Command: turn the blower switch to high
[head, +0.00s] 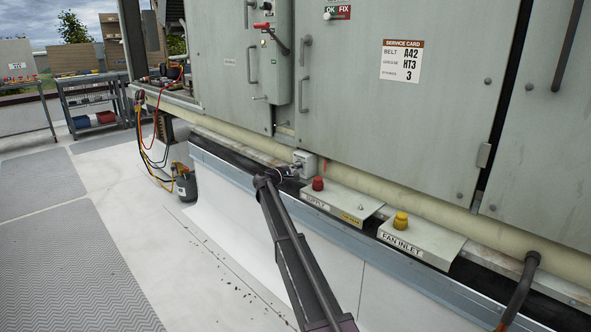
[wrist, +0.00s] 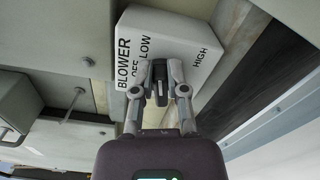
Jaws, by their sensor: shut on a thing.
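The blower switch box (wrist: 165,42) is a pale box in the wrist view, seen turned on its side, with the words BLOWER, OFF, LOW and HIGH on its face. My gripper (wrist: 160,76) is shut on the dark switch knob (wrist: 159,70), one finger on each side of it. The fingers hide part of the face and the OFF lettering. I cannot tell which mark the knob points to. In the head view the small box (head: 306,163) sits low on the cooler's ledge, with my gripper (head: 287,173) against its left side.
Right of the box stand a SUPPLY cover (head: 345,204) with a red knob and a FAN INLET cover (head: 422,242) with a yellow knob. A pale pipe (head: 375,187) runs behind them. Carts (head: 92,103) stand far left. The roof walkway on the left is clear.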

